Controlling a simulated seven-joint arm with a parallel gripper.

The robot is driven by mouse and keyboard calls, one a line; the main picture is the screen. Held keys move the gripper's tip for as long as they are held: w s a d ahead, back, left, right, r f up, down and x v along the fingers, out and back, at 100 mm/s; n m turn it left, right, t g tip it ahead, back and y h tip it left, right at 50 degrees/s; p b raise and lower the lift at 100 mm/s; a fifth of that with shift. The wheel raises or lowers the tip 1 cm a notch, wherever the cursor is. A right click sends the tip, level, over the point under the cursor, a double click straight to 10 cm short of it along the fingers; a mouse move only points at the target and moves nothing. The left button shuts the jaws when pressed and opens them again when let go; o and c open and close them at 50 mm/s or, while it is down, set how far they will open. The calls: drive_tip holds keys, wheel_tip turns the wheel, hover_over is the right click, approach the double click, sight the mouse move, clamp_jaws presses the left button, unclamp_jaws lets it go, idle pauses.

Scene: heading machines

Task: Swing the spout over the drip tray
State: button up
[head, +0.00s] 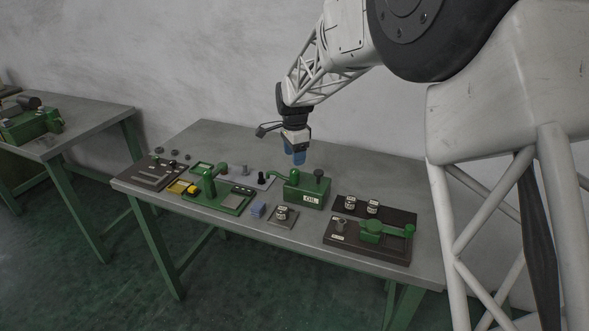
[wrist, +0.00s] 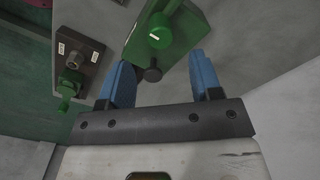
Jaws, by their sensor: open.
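A green box labelled OIL (head: 306,192) stands near the middle of the bench. My gripper (head: 298,158) is open and empty above and behind the box.
A dark plate (head: 340,248) with a green lever unit is at the bench's front right. Two jars (head: 361,205) stand behind it. A green press (head: 208,185) and a dark board (head: 150,173) are at left. The back of the bench is mostly clear.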

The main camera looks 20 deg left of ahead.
sight(295, 171)
drive_tip(key=shift+f, duration=2.85)
drive_tip(key=shift+c, duration=0.4)
clamp_jaws()
